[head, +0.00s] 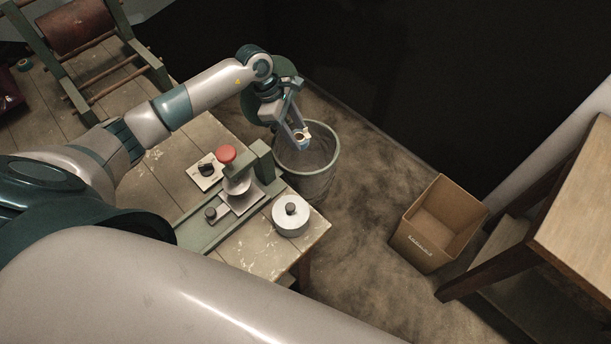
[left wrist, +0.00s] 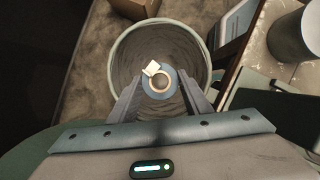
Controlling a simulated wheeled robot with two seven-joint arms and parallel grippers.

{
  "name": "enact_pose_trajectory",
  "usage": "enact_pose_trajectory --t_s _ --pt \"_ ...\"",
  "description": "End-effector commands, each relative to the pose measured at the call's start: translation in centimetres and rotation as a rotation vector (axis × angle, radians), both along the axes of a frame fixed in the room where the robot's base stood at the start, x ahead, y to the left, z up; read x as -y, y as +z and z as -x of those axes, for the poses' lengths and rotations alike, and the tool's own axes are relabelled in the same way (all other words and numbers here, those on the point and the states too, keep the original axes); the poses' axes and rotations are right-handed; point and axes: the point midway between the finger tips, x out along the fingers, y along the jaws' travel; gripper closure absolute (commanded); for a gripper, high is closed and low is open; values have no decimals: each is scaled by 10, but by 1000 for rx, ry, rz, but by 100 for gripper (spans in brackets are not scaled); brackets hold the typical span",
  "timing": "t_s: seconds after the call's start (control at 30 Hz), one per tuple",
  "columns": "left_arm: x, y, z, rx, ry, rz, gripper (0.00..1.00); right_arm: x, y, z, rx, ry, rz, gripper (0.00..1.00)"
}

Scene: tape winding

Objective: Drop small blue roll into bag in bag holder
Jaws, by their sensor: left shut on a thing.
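The small blue roll (left wrist: 160,84) is a short ring with a pale core and a pale tab at its edge. My left gripper (left wrist: 160,93) is shut on it, one finger on each side. In the head view the roll (head: 301,137) shows small and mostly pale at the fingertips of my left gripper (head: 300,138). The round bag holder (head: 331,172) stands on the floor beyond the table, open at the top. In the left wrist view its pale rim (left wrist: 118,46) surrounds the roll, with a grey-brown lining inside. My right gripper is out of view.
A wooden table (head: 310,238) stands beside the holder, bearing a device with a red knob (head: 226,154) and a white round canister (head: 291,220). An open cardboard box (head: 420,243) stands on the floor at right, near another wooden table (head: 580,215). Floor between is clear.

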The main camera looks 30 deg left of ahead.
Motion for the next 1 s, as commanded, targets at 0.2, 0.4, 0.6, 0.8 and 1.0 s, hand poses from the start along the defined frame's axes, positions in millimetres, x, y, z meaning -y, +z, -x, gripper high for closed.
enact_pose_trajectory --t_s 0.2,0.4,0.6,0.8,1.0 --pt "0 -8 0 1 1 1 78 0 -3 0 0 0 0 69" --pt "0 -8 0 1 0 1 78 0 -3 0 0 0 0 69" --pt "0 -8 0 1 0 1 34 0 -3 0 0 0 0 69" --pt "0 -8 0 1 0 0 34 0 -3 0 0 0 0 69" --pt "-2 -5 0 1 0 0 34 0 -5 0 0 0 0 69"
